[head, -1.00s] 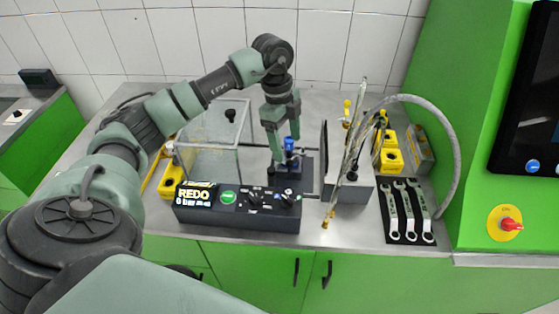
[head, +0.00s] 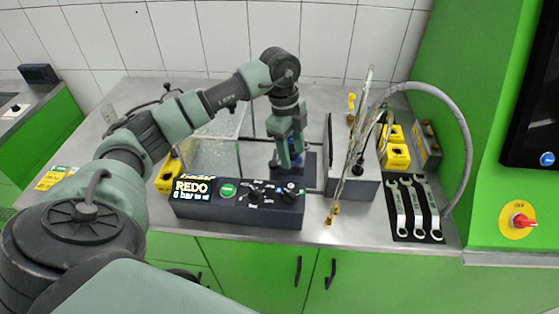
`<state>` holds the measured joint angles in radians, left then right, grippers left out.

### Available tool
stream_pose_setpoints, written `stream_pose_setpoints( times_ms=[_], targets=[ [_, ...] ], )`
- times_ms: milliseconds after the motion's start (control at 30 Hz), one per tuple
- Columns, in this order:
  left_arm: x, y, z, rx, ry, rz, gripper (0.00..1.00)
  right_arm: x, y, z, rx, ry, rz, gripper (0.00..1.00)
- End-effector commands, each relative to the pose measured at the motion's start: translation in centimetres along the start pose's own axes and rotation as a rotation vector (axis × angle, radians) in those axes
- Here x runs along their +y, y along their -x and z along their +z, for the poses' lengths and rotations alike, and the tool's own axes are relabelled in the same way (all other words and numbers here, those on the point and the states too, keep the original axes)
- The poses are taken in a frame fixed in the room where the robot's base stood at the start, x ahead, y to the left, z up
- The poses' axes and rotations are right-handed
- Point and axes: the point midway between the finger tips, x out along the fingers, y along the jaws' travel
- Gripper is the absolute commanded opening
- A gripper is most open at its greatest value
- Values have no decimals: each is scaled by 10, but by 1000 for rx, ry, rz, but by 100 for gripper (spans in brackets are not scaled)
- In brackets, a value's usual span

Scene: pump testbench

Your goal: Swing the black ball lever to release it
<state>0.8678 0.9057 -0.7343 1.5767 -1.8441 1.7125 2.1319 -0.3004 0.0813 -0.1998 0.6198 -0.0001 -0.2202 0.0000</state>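My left gripper (head: 290,163) points down at the dark fixture (head: 311,165) behind the control box, right of the glass tank. Its fingers are close around or in front of a blue part (head: 297,146), which they mostly hide. I cannot tell whether they touch it or how far apart they are. A small dark knob, perhaps the black ball lever (head: 273,166), shows just left of the fingertips, low on the fixture. Its arm is hidden or too small to make out. My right gripper is not in view.
The black control box (head: 240,208) with a lit display stands in front. The glass tank (head: 210,155) is left of the gripper. A grey box (head: 352,187) with a tall clear panel stands right. Wrenches (head: 412,208) lie on a black mat farther right, near yellow blocks (head: 396,156).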

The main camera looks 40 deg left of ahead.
Motion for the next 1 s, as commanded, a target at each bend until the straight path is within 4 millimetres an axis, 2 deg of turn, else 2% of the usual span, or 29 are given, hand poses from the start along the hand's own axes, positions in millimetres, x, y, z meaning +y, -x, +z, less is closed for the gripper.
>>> stream_pose_setpoints(
  times_ms=[33, 133, 167, 500, 800, 1000],
  targets=[
    [0, 0, 0, 0, 0, 0, 35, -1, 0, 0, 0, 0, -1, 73],
    [0, 0, 0, 0, 0, 0, 7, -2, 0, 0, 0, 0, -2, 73],
    [0, 0, 0, 0, 0, 0, 4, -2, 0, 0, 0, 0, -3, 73],
    [0, 0, 0, 0, 0, -1, 4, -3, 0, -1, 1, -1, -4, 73],
    [13, 0, -4, 1, -1, 2, 5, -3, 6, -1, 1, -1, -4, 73],
    [15, -1, -4, 0, 1, 1, 4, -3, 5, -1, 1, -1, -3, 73]
  ],
)
